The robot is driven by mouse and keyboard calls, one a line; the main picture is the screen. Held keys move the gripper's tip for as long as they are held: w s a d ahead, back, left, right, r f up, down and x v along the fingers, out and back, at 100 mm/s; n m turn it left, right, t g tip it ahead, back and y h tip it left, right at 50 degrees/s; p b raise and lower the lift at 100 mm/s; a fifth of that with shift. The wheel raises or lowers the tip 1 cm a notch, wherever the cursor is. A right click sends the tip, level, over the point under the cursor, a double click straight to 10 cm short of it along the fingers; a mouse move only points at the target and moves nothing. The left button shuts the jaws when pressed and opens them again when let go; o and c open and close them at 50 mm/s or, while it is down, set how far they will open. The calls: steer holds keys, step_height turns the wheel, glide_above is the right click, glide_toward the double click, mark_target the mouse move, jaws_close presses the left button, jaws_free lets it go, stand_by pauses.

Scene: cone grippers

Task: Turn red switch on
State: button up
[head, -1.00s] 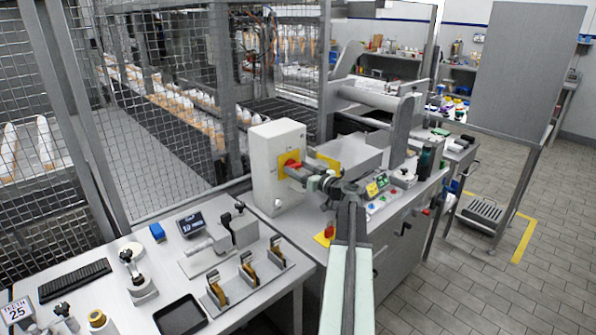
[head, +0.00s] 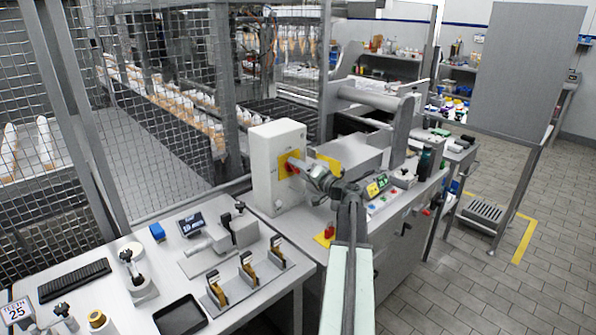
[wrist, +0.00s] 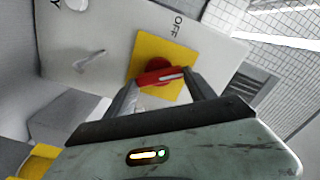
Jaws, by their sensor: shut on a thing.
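The red switch (head: 292,165) is a rotary knob on a yellow plate on the front of a white box. In the wrist view, the red knob (wrist: 160,76) has a pale line along its handle and sits on the yellow plate (wrist: 178,53). The word OFF stands by the plate's upper edge there and looks tilted. My gripper (wrist: 160,84) is shut on the red knob, with one finger on each side of it. In the head view, my gripper (head: 299,167) reaches the switch from the right. The fingers hide part of the knob.
The white box (head: 265,180) stands on a grey bench beside a machine with rollers (head: 375,100). A lower table (head: 120,285) with a keyboard and tools is at the front left. Mesh fencing stands behind.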

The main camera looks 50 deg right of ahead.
steer(key=m, duration=0.6)
steer(key=shift+m, duration=0.4)
stand_by(0.4)
steer(key=o, duration=1.4)
steer(key=shift+w, duration=0.1)
steer(key=shift+f, duration=0.1)
steer(key=s, duration=0.7)
steer(key=shift+s+a, duration=0.3)
steer(key=shift+s, duration=0.1)
